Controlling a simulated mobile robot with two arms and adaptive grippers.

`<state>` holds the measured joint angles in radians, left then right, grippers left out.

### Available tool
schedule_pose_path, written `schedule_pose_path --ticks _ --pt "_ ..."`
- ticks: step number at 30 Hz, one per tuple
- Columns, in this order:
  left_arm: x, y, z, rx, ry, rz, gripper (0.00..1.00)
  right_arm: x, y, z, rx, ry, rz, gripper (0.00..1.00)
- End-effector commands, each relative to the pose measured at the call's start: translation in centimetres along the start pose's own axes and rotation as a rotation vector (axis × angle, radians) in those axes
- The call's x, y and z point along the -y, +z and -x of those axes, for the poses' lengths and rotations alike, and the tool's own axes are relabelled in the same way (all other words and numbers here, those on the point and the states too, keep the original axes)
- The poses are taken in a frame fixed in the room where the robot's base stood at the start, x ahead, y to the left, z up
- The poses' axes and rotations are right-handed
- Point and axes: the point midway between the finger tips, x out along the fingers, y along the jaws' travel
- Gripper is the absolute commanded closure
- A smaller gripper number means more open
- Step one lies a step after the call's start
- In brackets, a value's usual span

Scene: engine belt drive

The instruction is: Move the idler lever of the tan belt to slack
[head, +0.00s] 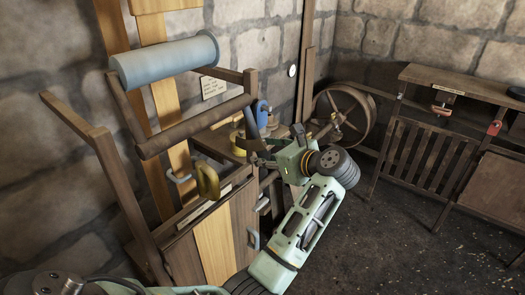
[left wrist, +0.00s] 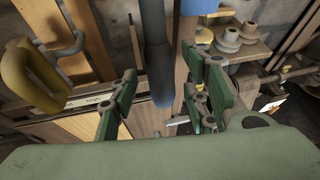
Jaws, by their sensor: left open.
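My left gripper (head: 262,150) reaches in beside the wooden frame; its jaws are open. In the left wrist view its two green fingers (left wrist: 165,105) stand apart, with a dark bar with a blue lower end (left wrist: 157,70) showing between them. I cannot tell whether they touch it. A tan strip (head: 166,105) runs down behind the rollers and shows again on the cabinet front (head: 213,240); it may be the tan belt. A blue hooked handle (head: 262,113) stands just behind the gripper. Which part is the tan belt's idler lever is not clear. My right gripper is out of view.
A yellow handle (head: 207,182) and a grey hook (head: 180,178) sit left of the gripper. A pale blue roller (head: 165,60) and a dark roller (head: 195,126) cross above. Stepped pulleys (left wrist: 230,38) stand behind. A spoked wheel (head: 340,115) is at right; the floor there is clear.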

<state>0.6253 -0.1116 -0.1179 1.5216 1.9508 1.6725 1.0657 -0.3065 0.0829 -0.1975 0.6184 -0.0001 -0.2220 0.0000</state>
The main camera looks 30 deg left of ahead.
Motion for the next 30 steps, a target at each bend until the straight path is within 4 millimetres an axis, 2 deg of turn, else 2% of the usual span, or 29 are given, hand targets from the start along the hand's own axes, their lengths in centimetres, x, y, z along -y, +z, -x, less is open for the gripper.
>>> schedule_pose_path --ticks 6,15,30 --pt "0.0 0.1 -2.1 0.001 0.0 -0.002 0.57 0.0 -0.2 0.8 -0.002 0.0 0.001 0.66" --pt "0.0 -0.1 -2.3 0.001 -0.001 -0.001 0.58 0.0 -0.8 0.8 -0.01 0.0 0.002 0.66" --pt "0.0 -0.1 -2.3 0.001 -0.001 -0.002 1.0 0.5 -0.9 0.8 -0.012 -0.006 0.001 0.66"
